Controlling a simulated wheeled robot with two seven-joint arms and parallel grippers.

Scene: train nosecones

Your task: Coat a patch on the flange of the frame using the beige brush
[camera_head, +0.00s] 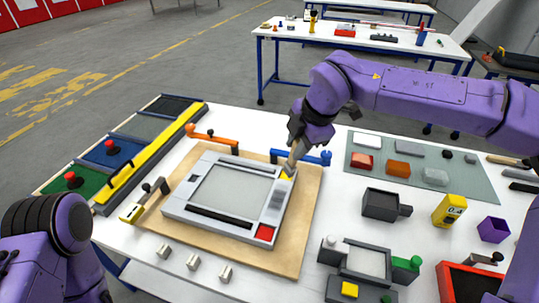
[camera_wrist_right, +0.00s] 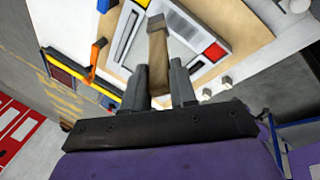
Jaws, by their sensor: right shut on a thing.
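The light grey frame (camera_head: 185,207) lies flat on a tan board (camera_head: 290,262), with a pale recessed window in its middle. Its flange carries a black strip, a red square (camera_head: 265,232) at the near right corner and a darker grey patch (camera_head: 277,198) on the right side. My right gripper (camera_head: 297,150) is shut on the beige brush (camera_wrist_right: 158,50), above the frame's far right corner. The brush points down to the flange near a small yellow mark (camera_head: 287,175); I cannot tell whether it touches. My left gripper is out of view; only its arm shows at lower left.
Orange (camera_head: 212,138) and blue (camera_head: 315,157) clamps stand behind the frame, a yellow one (camera_head: 135,210) at left. Coloured trays with red knobs line the left edge. A grey-green mat (camera_head: 465,188) with blocks, a dark cup (camera_head: 382,205) and a yellow container (camera_head: 449,210) stand right.

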